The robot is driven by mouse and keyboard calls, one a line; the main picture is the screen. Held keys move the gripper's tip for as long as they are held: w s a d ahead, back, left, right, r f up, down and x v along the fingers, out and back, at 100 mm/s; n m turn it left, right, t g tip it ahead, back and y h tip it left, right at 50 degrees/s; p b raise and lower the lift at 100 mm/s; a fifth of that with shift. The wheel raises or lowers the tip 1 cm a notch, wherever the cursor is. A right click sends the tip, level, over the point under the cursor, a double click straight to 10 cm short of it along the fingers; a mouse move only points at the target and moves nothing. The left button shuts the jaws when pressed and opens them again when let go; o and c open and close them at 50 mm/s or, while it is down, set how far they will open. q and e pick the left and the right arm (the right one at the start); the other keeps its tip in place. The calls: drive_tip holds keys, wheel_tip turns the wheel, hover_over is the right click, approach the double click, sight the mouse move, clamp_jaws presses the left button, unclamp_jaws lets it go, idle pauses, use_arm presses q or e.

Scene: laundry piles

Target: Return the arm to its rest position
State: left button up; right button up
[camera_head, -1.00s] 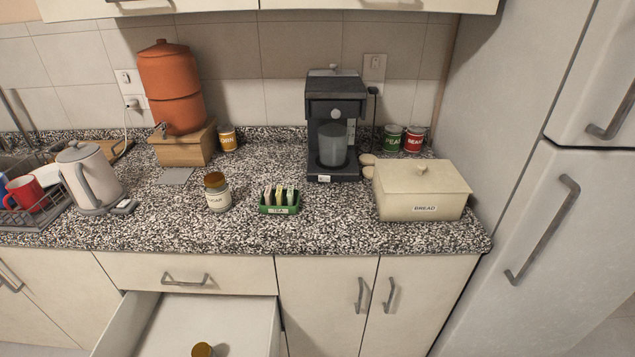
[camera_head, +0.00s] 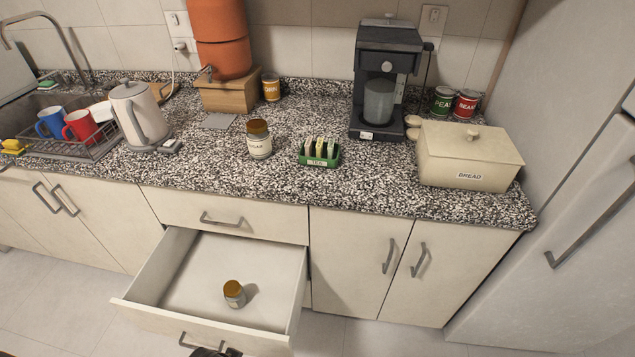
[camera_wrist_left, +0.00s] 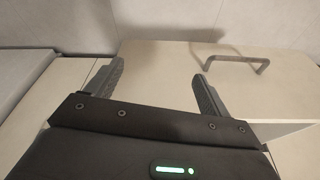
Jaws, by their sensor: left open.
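My left gripper (camera_wrist_left: 157,85) shows in the left wrist view with its two dark fingers spread apart and nothing between them. Beyond the fingers is a pale panel (camera_wrist_left: 165,60) with a grey bar handle (camera_wrist_left: 232,62); I cannot tell how far away it is. In the head view a dark shape shows at the bottom edge by the open drawer's handle, too cut off to identify surely. My right gripper is not in view.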

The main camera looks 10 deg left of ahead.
use_arm(q)
drive_tip(key=s+a+f+g+b, duration=0.1)
drive_tip(key=s+f, duration=0.2)
drive_tip(key=f, duration=0.7)
drive_tip(key=s+f+b, duration=0.1)
drive_tip(key=s+f, duration=0.2)
drive_tip(key=f, duration=0.8)
drive_tip(key=s+a+f+b, duration=0.2)
drive_tip(key=s+a+f, duration=0.1)
drive_tip(key=s+f, duration=0.8)
drive_tip(key=shift+s+a+f+g, duration=0.3)
drive_tip(key=shift+s+f+g, duration=0.1)
drive_tip(key=shift+s, duration=0.7)
